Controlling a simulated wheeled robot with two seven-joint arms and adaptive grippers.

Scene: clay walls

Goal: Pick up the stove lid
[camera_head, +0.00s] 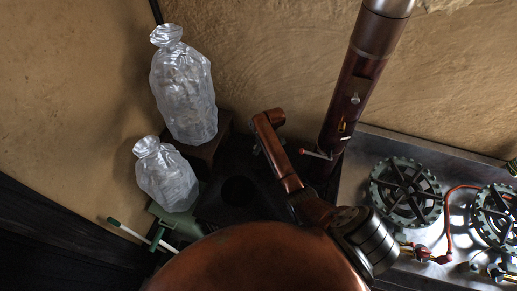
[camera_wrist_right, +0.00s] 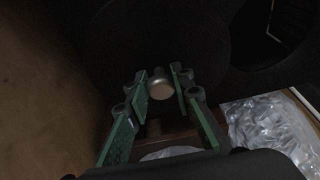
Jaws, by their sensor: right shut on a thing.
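The stove lid (camera_wrist_right: 130,45) is a dark round plate that fills much of the upper wrist view. It has a small pale metal knob (camera_wrist_right: 160,88). My right gripper (camera_wrist_right: 160,76) has its two green-padded fingers on either side of the knob and is shut on it. In the head view my right arm reaches over the black stove (camera_head: 213,207), and the fingers are hardly visible there. The lid is hard to tell from the dark stove. I cannot tell whether the lid rests or is raised. My left gripper is not in view.
Two clear plastic bags, a tall one (camera_head: 184,92) and a shorter one (camera_head: 166,178), stand left of the stove. A metal counter with a gas burner (camera_head: 405,190) is at right. Clay walls (camera_head: 260,50) close off the back.

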